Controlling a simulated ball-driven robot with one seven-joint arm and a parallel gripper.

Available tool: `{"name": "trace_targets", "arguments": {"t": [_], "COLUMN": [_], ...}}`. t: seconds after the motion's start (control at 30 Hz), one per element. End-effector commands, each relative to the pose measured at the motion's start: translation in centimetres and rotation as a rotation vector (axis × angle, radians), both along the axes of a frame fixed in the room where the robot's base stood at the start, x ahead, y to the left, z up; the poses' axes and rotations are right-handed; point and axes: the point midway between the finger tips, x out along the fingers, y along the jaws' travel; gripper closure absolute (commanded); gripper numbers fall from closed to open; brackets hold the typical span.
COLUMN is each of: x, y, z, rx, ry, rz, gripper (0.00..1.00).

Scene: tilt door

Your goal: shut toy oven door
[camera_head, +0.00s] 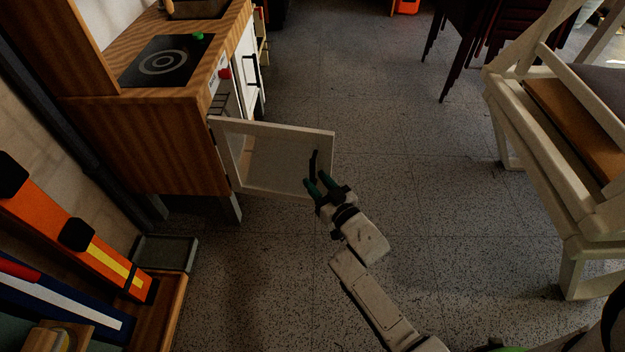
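The toy oven (150,140) is a wooden play kitchen at the upper left, with a black hob on top. Its oven door (270,155) has a white frame with a see-through pane. The door stands open, hinged at the oven's near front edge and swung out to the right. A dark handle (314,165) shows near the door's free edge. My gripper (317,186) is at the free edge of the door, close to the handle.
A pale wooden frame or bench (555,150) stands at the right. Dark chairs (480,35) are at the top right. Orange and blue toy pieces (85,245) and a wooden box edge (165,310) are at the lower left. The speckled floor between is clear.

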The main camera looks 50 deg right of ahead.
Motion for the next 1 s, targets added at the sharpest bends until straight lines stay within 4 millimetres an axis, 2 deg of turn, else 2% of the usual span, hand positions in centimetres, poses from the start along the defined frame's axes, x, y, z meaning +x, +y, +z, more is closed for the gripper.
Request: {"name": "trace_targets", "arguments": {"t": [0.2, 0.57, 0.9, 1.0], "x": [2.1, 2.5, 2.5, 2.5], "y": [-0.6, -0.7, -0.7, -0.7], "z": [-0.1, 0.0, 0.0, 0.0], "rx": [0.000, 0.001, 0.000, 0.000], "ry": [-0.001, 0.001, 0.001, 0.001], "rz": [0.000, 0.000, 0.000, 0.000], "gripper": [0.62, 0.62, 0.94, 1.00]}}
